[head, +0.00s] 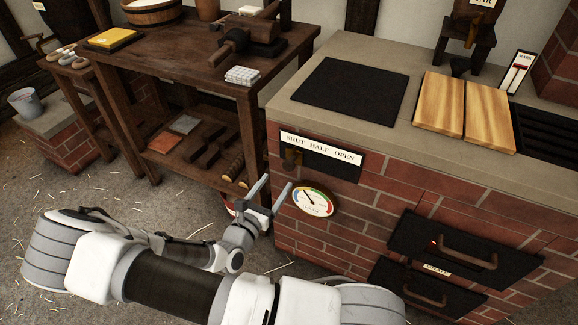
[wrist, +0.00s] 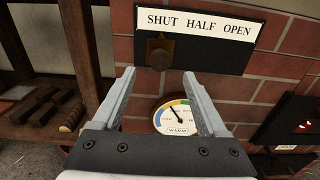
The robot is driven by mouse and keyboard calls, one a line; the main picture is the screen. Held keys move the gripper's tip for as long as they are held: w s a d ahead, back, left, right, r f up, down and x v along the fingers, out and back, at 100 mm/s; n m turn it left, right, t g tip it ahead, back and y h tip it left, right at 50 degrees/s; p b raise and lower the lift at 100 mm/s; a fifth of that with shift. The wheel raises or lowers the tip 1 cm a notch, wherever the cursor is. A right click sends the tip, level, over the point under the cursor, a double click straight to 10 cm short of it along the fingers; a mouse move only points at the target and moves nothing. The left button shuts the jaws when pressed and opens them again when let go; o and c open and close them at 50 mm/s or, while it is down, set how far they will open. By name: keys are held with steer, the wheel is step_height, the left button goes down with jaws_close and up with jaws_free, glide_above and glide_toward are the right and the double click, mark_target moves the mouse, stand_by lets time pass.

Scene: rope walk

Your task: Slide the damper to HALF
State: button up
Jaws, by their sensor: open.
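The damper (head: 292,158) is a small brown slider with a round knob on a black plate (head: 338,165) on the brick front. A label strip (head: 321,148) above the plate reads SHUT HALF OPEN. In the wrist view the damper knob (wrist: 159,59) sits below the word SHUT, at the left of the plate. My gripper (head: 274,188) is open and empty, just below and in front of the plate. In the wrist view its fingertips (wrist: 158,73) point toward the knob, one to each side below it, apart from it.
A round gauge (head: 313,201) is just below the plate; its dial reads WARM in the wrist view. Black drawers with handles (head: 467,251) are at the lower right. A wooden workbench (head: 190,72) stands to the left. Two wooden boards (head: 440,103) lie on the stone top.

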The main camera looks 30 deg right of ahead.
mark_target(287, 167)
steer(key=b+x, duration=0.2)
steer(key=x, duration=0.7)
steer(key=shift+w+d, duration=0.15)
steer(key=shift+d, duration=0.05)
jaws_close()
stand_by(1.0)
